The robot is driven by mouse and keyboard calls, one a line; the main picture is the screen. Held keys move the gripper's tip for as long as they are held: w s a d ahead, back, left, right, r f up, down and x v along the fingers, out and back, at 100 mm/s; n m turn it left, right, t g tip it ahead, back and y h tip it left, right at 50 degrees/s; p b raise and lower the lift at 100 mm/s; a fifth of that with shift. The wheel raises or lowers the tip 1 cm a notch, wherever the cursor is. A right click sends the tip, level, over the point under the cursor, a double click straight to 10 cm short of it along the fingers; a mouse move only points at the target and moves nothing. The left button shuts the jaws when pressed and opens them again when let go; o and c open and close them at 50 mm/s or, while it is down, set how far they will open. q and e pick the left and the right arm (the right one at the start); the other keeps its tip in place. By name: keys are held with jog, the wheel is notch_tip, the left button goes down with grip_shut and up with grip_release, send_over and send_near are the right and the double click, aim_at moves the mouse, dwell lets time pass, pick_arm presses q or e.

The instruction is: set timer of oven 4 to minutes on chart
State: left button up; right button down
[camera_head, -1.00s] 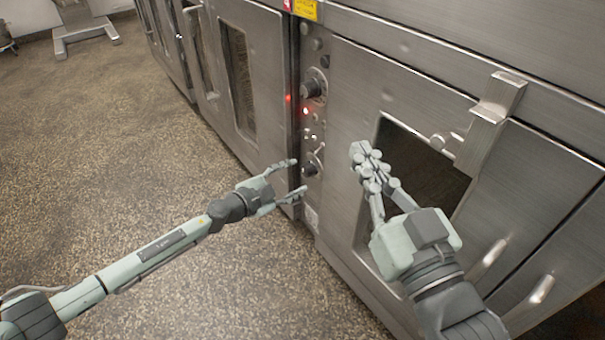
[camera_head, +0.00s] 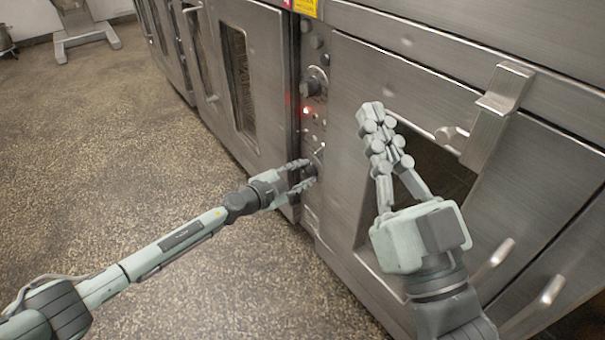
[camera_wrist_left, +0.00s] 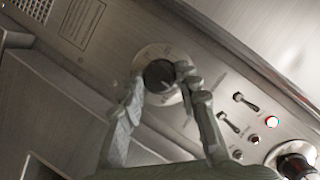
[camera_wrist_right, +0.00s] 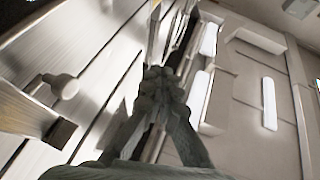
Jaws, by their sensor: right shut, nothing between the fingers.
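The lower dark timer knob (camera_wrist_left: 158,76) is on the narrow control panel (camera_head: 313,130) of the near oven; its round dial plate shows around it in the left wrist view. My left gripper (camera_head: 306,172) reaches the panel, one finger on each side of this knob. I cannot tell whether both fingers touch it. In the head view the fingers mostly hide the knob. My right gripper (camera_head: 372,112) is shut and empty, in front of the near oven's door window (camera_head: 440,170). The oven's number and a readable chart are not visible.
An upper knob (camera_head: 313,84) and a lit red lamp (camera_head: 306,110) are on the same panel. Small toggle switches (camera_wrist_left: 243,102) lie between the knobs. A door handle (camera_head: 492,115) juts out right of my right gripper. Open floor (camera_head: 150,140) lies to the left.

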pick_arm(q)
jog(key=c, duration=0.5)
jog(key=shift+o, duration=0.2)
jog(key=shift+f, duration=0.15)
pick_arm(e)
jog(key=shift+s, duration=0.15)
